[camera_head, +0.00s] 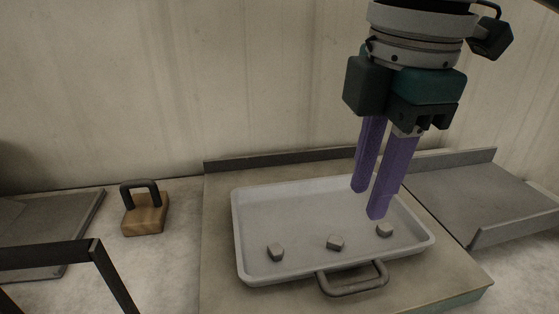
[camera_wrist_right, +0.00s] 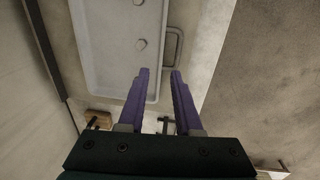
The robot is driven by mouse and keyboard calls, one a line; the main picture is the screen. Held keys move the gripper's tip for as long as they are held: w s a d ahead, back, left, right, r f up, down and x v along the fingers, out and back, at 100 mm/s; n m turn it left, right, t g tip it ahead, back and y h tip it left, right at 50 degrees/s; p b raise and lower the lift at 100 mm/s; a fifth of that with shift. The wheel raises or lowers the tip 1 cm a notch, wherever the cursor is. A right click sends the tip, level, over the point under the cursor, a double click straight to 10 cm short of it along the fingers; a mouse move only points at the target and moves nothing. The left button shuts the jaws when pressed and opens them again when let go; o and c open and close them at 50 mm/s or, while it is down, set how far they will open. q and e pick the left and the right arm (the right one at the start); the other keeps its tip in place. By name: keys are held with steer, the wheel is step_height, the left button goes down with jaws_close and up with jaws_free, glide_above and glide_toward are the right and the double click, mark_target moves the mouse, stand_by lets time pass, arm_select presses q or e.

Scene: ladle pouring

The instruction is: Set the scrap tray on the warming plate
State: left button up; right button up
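The scrap tray (camera_head: 300,205) is a light grey, shallow, rimmed tray holding three small grey lumps; a grey loop handle (camera_head: 352,280) is on its front side. It rests on a broad flat beige-grey slab (camera_head: 225,297) with a raised dark back edge. I cannot tell for sure whether this slab is the warming plate. My right gripper (camera_head: 368,201) points down over the right part of the tray, its two purple fingers apart and empty. In the right wrist view the tray (camera_wrist_right: 105,50) and handle (camera_wrist_right: 179,46) lie beyond the open fingertips (camera_wrist_right: 159,71). My left gripper is not in view.
A wooden block with a dark handle (camera_head: 145,220) stands left of the slab. A dark flat plate (camera_head: 50,220) and a black bar frame (camera_head: 95,250) are at the left. A grey edged plate (camera_head: 470,200) is at the right. A wall (camera_head: 200,80) closes the back.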

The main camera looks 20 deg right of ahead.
steer(key=s+a+f+m+t+y, duration=0.1)
steer(key=s+a+f+m+y, duration=0.15)
steer(key=a+f, duration=0.2)
steer(key=s+a+f+m+t+y, duration=0.1)
steer(key=s+a+f+m, duration=0.15)
steer(key=a, duration=0.25)
steer(key=s+d+f+m+h, duration=0.3)
steer(key=s+d+f+m, duration=0.1)
steer(key=s+d+m, duration=0.3)
steer(key=shift+s+m, duration=0.6)
steer(key=shift+s, duration=0.45)
